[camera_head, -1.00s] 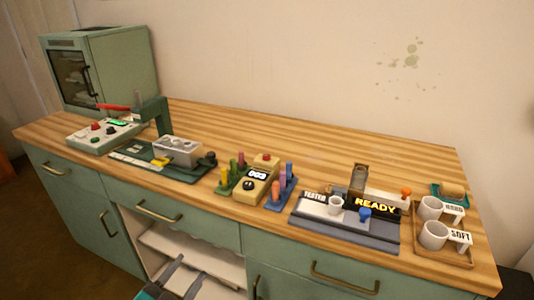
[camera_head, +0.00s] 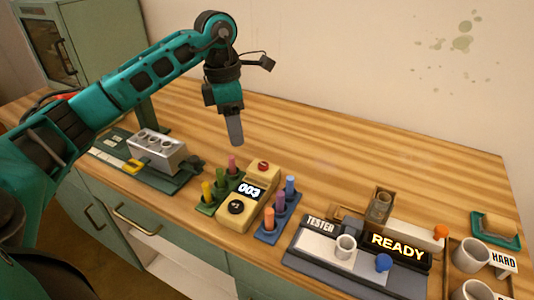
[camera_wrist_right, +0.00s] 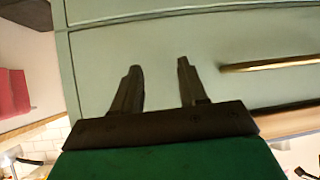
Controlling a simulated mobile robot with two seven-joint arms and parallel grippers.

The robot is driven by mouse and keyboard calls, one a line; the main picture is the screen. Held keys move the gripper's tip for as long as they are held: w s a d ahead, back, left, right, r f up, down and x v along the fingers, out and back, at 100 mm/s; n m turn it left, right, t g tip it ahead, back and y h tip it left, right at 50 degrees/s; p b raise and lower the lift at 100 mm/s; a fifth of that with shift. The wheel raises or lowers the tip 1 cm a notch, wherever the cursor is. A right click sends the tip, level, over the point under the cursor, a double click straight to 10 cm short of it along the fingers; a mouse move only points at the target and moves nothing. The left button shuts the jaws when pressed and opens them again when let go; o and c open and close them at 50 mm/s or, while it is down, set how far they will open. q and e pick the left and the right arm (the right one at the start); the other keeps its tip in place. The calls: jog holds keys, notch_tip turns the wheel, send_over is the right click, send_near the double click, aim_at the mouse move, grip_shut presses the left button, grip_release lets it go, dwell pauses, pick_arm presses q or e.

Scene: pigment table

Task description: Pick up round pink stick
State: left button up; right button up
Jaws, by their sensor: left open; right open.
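A pink stick (camera_head: 232,164) stands upright at the back of the green rack (camera_head: 206,210), behind a green stick (camera_head: 221,179) and a yellow stick (camera_head: 207,191). Another pinkish stick (camera_head: 281,201) stands in the blue rack (camera_head: 267,238), between an orange stick (camera_head: 269,218) and a blue stick (camera_head: 290,186). Which are round is too small to tell. My left gripper (camera_head: 235,142) points down above the table, just behind the green rack, seen edge-on, open and touching no stick. My right gripper (camera_wrist_right: 159,68) is open and empty, facing the green cabinet front.
A beige device (camera_head: 241,205) reading 003 stands between the racks. A tester reading READY (camera_head: 398,247) and white cups (camera_head: 472,253) are at right. A metal block (camera_head: 157,150) is left of the green rack. The table behind the racks is clear.

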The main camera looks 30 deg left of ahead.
aim_at(230, 157)
pick_arm(q)
jog(key=shift+y, duration=0.6)
jog(key=a+f, duration=0.1)
jog(key=f, duration=0.6)
jog(key=a+f, duration=0.1)
jog(key=f, duration=0.3)
jog(key=shift+w+a+f, duration=0.1)
jog(key=shift+w+a, duration=0.2)
jog(key=shift+w, duration=0.05)
jog(key=shift+c, duration=0.4)
grip_shut()
